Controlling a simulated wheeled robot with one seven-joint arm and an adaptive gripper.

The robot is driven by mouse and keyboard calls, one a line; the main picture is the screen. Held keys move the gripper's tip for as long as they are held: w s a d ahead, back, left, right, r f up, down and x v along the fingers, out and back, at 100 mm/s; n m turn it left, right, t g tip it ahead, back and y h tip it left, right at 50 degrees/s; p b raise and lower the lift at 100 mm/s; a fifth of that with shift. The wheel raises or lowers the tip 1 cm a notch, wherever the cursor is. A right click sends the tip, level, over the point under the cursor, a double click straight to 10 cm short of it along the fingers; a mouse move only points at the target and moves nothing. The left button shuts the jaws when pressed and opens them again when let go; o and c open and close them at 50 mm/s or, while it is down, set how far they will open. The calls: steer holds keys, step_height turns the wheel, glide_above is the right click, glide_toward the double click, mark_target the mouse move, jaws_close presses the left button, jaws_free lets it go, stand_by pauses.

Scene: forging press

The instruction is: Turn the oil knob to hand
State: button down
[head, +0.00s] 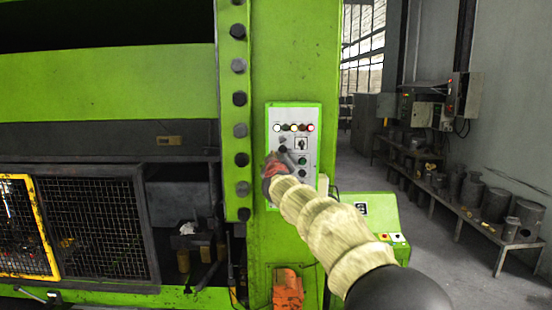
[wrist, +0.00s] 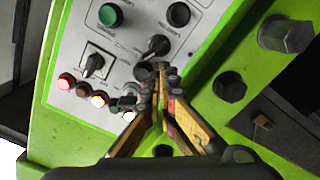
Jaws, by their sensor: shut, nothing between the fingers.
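The grey control panel (head: 271,140) is on the green press column. In the wrist view, a black turn knob (wrist: 157,46) sits just beyond my fingertips, its grip slanted. A second black turn knob (wrist: 94,65) is on a white square plate to the left; it also shows in the head view (head: 301,143). The labels are too small to read, so I cannot tell which is the oil knob. My gripper (wrist: 160,76) is shut and empty, close in front of the panel. In the head view my gripper (head: 283,156) covers part of the panel.
A green button (wrist: 110,15) and a black button (wrist: 179,14) are near the knobs. A row of lamps (wrist: 97,100) runs along the panel. Large bolts (wrist: 285,34) stick out beside it. A bench with metal parts (head: 475,205) stands at right; the floor between is clear.

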steer(key=shift+d+f, duration=0.2)
steer(key=shift+d, duration=0.25)
stand_by(0.5)
steer(key=shift+d+f, duration=0.1)
steer(key=shift+f, duration=0.1)
stand_by(0.5)
steer(key=shift+a+r, duration=0.15)
steer(key=shift+a, duration=0.05)
steer(key=s, duration=0.8)
steer(key=shift+s+a+r+b, duration=0.2)
steer(key=shift+r+b, duration=0.05)
steer(key=shift+b, duration=0.1)
stand_by(0.4)
